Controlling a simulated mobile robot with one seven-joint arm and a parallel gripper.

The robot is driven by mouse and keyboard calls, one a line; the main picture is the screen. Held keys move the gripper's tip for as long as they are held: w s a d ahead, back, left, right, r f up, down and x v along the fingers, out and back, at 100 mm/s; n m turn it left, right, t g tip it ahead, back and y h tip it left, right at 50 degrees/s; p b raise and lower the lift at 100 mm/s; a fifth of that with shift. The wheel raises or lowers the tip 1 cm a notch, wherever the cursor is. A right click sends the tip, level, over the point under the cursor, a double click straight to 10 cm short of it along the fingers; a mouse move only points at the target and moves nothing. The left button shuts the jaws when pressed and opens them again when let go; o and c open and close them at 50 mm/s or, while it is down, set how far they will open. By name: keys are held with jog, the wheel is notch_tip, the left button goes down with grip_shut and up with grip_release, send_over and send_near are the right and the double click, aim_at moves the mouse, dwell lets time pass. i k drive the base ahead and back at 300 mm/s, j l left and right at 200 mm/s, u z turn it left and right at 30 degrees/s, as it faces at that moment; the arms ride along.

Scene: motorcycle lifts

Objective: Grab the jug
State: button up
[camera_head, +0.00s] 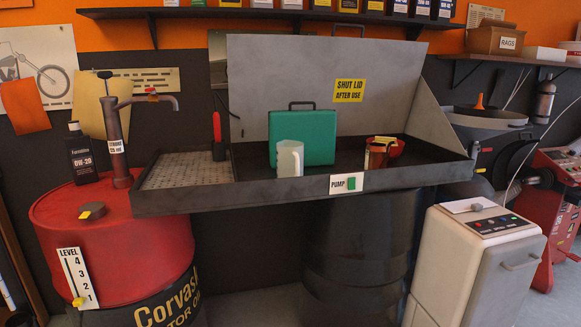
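A whitish jug (289,158) stands upright in the parts washer tray (250,199), close to its front wall. Its handle appears to be on the right side. The front wall hides the jug's base. A green case (316,131) with a dark handle stands right behind the jug. My gripper is not in view.
The raised lid (290,80) stands behind the tray. A red drum (130,235) with a hand pump (115,130) and a dark bottle (80,155) is at left. A white cabinet (450,260) stands at right. The tray's front wall carries a PUMP switch (347,184).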

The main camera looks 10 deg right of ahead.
aim_at(289, 154)
jog(key=i+j+z, duration=0.2)
jog(key=z, duration=0.25)
jog(key=i+j+z, duration=0.2)
jog(key=z, duration=0.25)
jog(key=i+j+z, duration=0.1)
jog(key=j, duration=0.2)
jog(key=i+j+z, duration=0.1)
jog(key=j, duration=0.25)
jog(key=i+j, duration=0.2)
jog(key=j, duration=0.15)
jog(key=i+j, duration=0.1)
jog(key=j, duration=0.2)
jog(key=i+j, duration=0.15)
jog(key=j, duration=0.15)
jog(key=i+j+z, duration=0.1)
jog(key=j, duration=0.15)
jog(key=i, duration=1)
